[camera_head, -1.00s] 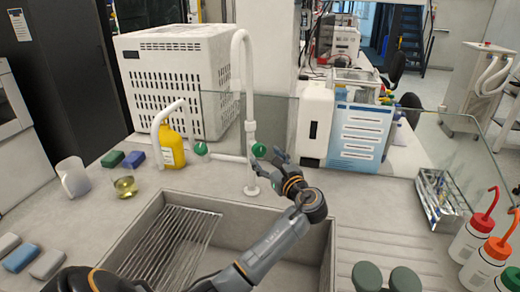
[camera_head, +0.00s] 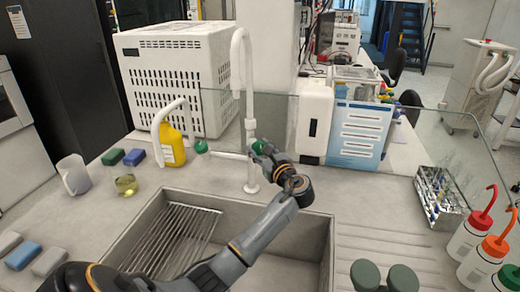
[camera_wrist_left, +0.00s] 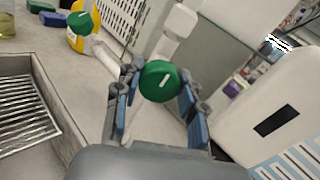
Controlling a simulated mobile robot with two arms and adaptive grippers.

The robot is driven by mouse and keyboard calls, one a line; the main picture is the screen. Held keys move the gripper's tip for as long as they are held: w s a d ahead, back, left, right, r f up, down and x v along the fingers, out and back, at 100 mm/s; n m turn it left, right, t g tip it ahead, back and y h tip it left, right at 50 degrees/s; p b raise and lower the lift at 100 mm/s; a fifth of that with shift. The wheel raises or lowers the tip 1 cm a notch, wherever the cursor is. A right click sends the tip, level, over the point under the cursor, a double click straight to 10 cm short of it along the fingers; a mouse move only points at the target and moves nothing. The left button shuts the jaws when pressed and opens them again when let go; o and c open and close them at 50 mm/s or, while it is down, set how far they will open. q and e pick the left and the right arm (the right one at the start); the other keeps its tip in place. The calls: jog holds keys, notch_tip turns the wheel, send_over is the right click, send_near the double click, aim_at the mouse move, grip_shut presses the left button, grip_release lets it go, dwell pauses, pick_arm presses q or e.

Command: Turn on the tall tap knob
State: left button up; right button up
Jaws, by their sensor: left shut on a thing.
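The tall white tap (camera_head: 242,90) rises behind the sink with its spout curving over at the top. A round green knob (camera_head: 258,146) sits on its right side. It shows large in the left wrist view (camera_wrist_left: 159,81), with a white mark on its face. My left gripper (camera_head: 266,156) is at this knob, its blue-padded fingers (camera_wrist_left: 160,98) on either side of it and shut on it. A second green knob (camera_head: 201,146) is on the left, beside the shorter white tap (camera_head: 168,112). My right gripper is not in view.
The grey sink (camera_head: 150,215) with a wire rack (camera_head: 172,240) lies below my left arm. A glass screen (camera_head: 430,150) and a white dispenser (camera_head: 314,122) stand behind and to the right.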

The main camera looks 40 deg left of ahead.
pick_arm(q)
jog(key=shift+n, duration=0.3)
jog(key=n+b, duration=0.1)
jog(key=n, duration=0.2)
jog(key=shift+f+n, duration=0.15)
jog(key=shift+n, duration=0.25)
jog(key=n+b, duration=0.3)
jog(key=n, duration=0.2)
jog(key=shift+s, duration=0.1)
jog(key=shift+n, duration=0.3)
jog(key=o, duration=1.2)
jog(key=v, duration=1.2)
